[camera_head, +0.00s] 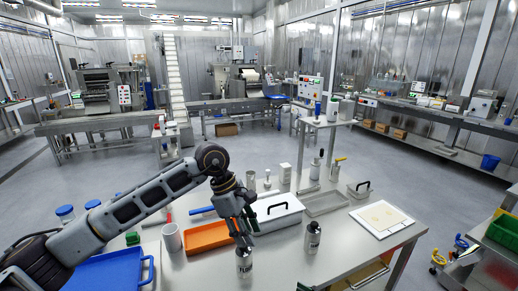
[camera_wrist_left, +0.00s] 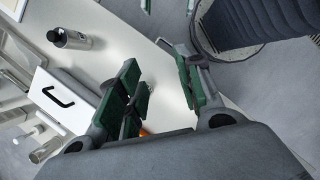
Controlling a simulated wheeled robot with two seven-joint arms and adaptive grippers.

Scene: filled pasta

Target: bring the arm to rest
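My left arm reaches in from the left over the table (camera_head: 335,262) in the head view. Its gripper (camera_head: 243,236) hangs downward, just above and behind a dark-labelled bottle (camera_head: 244,263). In the left wrist view, the two green-padded fingers (camera_wrist_left: 160,85) stand apart, with no held object clearly visible between them. I cannot tell whether the gripper touches the near bottle. A second bottle (camera_head: 313,237) stands upright to the right, apart from the gripper. My right gripper is not in view.
A white lidded box (camera_head: 275,208), an orange tray (camera_head: 208,238) and a grey cup (camera_head: 172,238) are close to the arm. A blue tray (camera_head: 112,272) lies at the front left. A white board (camera_head: 382,218) lies right. The table's front right is mostly clear.

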